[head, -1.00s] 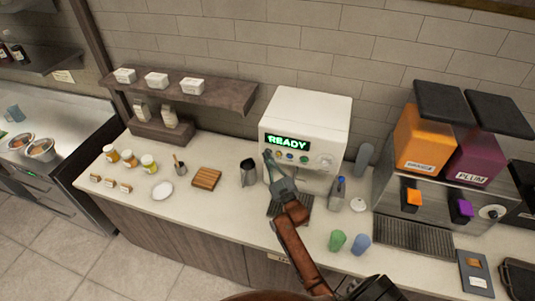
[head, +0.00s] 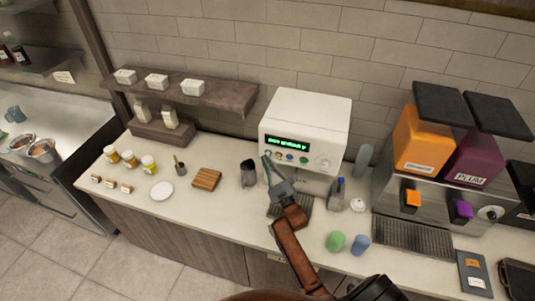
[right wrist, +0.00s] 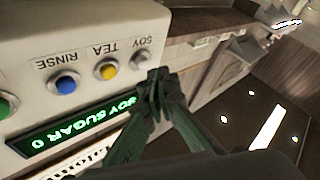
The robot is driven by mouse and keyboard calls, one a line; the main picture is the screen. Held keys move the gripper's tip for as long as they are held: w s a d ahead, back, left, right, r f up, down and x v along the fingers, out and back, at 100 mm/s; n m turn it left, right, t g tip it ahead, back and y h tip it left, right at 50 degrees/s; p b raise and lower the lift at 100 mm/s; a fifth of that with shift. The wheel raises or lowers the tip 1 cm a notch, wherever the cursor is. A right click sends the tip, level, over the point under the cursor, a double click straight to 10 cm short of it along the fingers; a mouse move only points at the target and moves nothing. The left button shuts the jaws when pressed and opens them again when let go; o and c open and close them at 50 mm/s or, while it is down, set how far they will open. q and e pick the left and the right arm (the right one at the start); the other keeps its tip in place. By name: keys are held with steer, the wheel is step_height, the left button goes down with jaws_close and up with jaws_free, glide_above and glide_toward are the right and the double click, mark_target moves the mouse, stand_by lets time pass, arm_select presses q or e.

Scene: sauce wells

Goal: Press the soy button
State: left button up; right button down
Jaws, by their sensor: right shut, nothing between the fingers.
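The white drink machine (head: 309,108) stands against the wall, with a row of buttons below its lit green display (head: 289,143). In the right wrist view its labels appear upside down. The grey soy button (right wrist: 141,59) is at the end of the row, beside the yellow tea button (right wrist: 107,70) and the blue rinse button (right wrist: 65,84). The display (right wrist: 75,133) there reads "SOY SUGAR 0". My right gripper (head: 267,160) is shut and empty, its fingertips (right wrist: 156,78) right at the soy button's edge. I cannot tell whether they touch it. My left gripper is not in view.
A green cup (head: 335,242) and a blue cup (head: 360,244) are near the counter's front. The juice dispenser (head: 388,194) is at the right.

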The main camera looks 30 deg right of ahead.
stand_by(0.3)
steer(key=shift+s+a+p, duration=1)
steer(key=shift+s+a, duration=0.65)
steer(key=shift+a, duration=0.3)
